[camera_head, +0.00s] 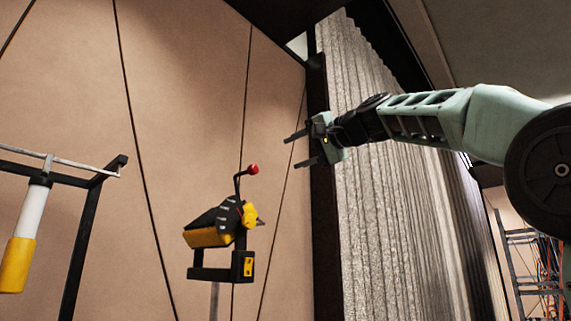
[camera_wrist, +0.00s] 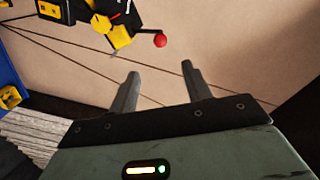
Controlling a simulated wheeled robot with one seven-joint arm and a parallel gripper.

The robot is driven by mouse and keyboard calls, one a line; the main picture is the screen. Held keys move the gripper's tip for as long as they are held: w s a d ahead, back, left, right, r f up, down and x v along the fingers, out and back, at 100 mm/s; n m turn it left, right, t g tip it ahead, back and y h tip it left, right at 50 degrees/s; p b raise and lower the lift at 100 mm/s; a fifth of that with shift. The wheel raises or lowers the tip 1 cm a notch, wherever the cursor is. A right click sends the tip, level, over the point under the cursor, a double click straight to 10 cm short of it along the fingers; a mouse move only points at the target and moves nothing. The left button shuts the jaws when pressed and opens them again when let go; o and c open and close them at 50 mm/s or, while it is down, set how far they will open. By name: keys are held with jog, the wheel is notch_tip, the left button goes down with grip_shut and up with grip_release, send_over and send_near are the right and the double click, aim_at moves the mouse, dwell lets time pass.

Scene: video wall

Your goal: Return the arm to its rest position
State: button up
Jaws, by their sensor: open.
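My gripper (camera_head: 297,149) is at the end of my pale green arm, which reaches in from the right in the head view. Its two fingers point left and stand apart with nothing between them. The wrist view shows the same open fingers (camera_wrist: 158,80) in front of the beige wall. The gripper is above and to the right of a black and yellow device with a red-knobbed lever (camera_head: 215,228), and is clear of it. That device also shows at the top of the wrist view (camera_wrist: 118,35).
A black frame (camera_head: 85,235) holding a white and yellow cylinder (camera_head: 27,225) stands at the left. A grey ribbed curtain-like panel (camera_head: 375,220) is behind my arm. A rack with orange cables (camera_head: 535,265) is at the lower right. A blue object (camera_wrist: 10,85) edges into the wrist view.

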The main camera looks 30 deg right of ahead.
jog(key=shift+s+d, duration=0.1)
jog(key=shift+s, duration=0.25)
jog(key=shift+w+f, duration=0.1)
dwell(0.3)
